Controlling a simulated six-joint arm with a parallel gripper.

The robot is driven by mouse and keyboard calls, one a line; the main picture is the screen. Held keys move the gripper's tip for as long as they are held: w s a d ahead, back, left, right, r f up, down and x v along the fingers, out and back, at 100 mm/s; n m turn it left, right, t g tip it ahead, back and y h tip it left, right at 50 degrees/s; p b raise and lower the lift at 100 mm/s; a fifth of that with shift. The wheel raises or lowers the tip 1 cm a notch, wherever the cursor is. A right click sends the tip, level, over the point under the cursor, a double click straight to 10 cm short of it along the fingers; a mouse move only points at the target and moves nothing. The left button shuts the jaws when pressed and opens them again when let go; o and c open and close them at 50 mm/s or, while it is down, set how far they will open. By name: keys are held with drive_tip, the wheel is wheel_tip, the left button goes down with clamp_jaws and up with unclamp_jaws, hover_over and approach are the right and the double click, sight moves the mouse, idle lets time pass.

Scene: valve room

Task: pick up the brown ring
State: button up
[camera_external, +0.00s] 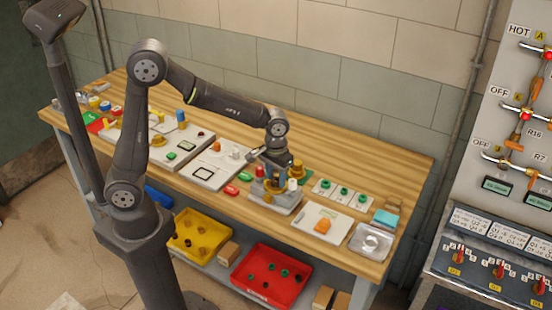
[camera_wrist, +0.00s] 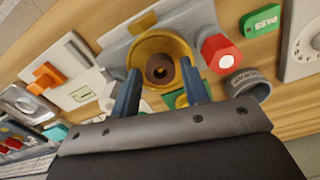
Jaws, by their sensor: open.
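The brown ring (camera_wrist: 161,68) shows in the wrist view as a short, thick ring with a dark hole. It sits within a round gold-yellow part (camera_wrist: 143,47) on a grey fixture (camera_wrist: 192,18). My gripper (camera_wrist: 158,71) is open, with one blue finger to the left of the ring and one to the right; I cannot tell whether either touches it.
A red hexagonal knob (camera_wrist: 220,53) and a dark grey ring (camera_wrist: 246,84) stand close on the right in the wrist view. A board with an orange block (camera_external: 322,226) and a clear tray (camera_external: 371,242) lie to the right. The table's back strip (camera_external: 350,150) is clear.

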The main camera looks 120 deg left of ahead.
drive_tip(key=shift+f, duration=0.1)
drive_tip(key=shift+c, duration=0.2)
drive_tip(key=c, duration=0.7)
drive_tip(key=shift+r, duration=0.4)
wheel_tip(320, 180, up, 4)
drive_tip(key=shift+f, duration=0.15)
drive_tip(key=d+r, duration=0.2)
drive_tip(key=d, duration=0.1)
drive_tip(key=w+d+r, duration=0.1)
drive_tip(key=d+r, duration=0.1)
drive_tip(key=d, duration=0.2)
drive_tip(key=w+d+r, duration=0.1)
drive_tip(key=d+r, duration=0.1)
drive_tip(key=d, duration=0.2)
drive_tip(key=shift+d+r, duration=0.25)
